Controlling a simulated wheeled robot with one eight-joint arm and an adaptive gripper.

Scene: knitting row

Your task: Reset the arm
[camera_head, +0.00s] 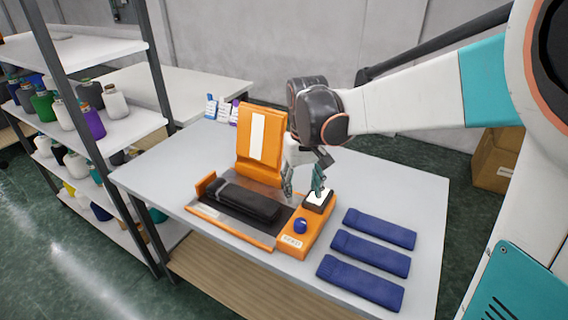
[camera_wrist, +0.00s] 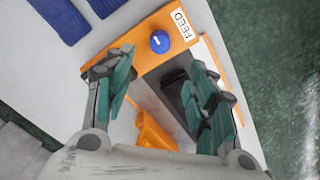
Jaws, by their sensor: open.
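My arm reaches in from the right in the head view and bends down over the white table (camera_head: 165,172). My gripper (camera_head: 304,190) points down just above an orange machine (camera_head: 313,226) and is open, with nothing between its fingers. In the wrist view the gripper (camera_wrist: 158,88) shows its two teal-padded fingers spread apart. The machine has a blue knob (camera_head: 300,226), also in the wrist view (camera_wrist: 160,42), beside a FEED label (camera_wrist: 183,24). A black folded piece (camera_head: 240,202) lies on the machine's bed, below its raised orange panel (camera_head: 247,130).
Three folded blue pieces (camera_head: 360,283) lie in a row on the table's right part. Small bottles (camera_head: 222,110) stand at the table's back edge. A cardboard box (camera_head: 494,160) sits on the floor at right.

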